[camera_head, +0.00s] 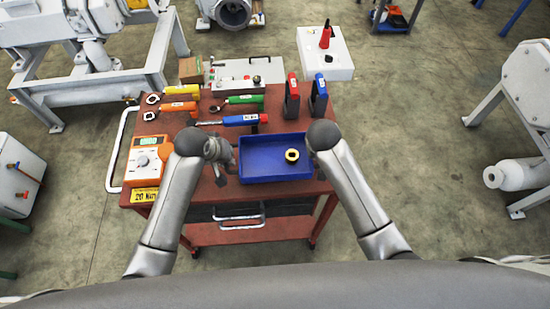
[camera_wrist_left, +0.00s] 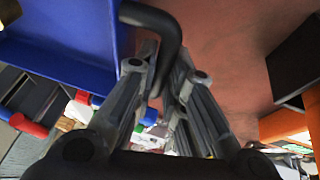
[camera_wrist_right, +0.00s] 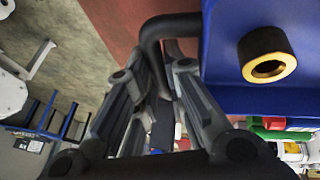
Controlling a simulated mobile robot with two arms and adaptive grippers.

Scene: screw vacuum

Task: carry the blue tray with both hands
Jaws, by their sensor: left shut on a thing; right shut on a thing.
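The blue tray (camera_head: 270,172) sits at the front right of the red cart top and looks level. A black-and-brass ring (camera_head: 292,155) lies in it. My left gripper (camera_head: 232,160) is at the tray's left side; in the left wrist view its fingers (camera_wrist_left: 165,85) are shut on a black bar handle (camera_wrist_left: 168,35) on the blue tray wall. My right gripper is mostly hidden by its own arm in the head view. In the right wrist view its fingers (camera_wrist_right: 165,85) are shut on the other black handle (camera_wrist_right: 165,28), with the ring (camera_wrist_right: 267,55) beside it. I cannot tell whether the tray touches the cart.
An orange meter (camera_head: 150,160) stands left of my left gripper. Red and blue upright tools (camera_head: 318,95) stand close behind the tray. Open concrete floor lies to the right.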

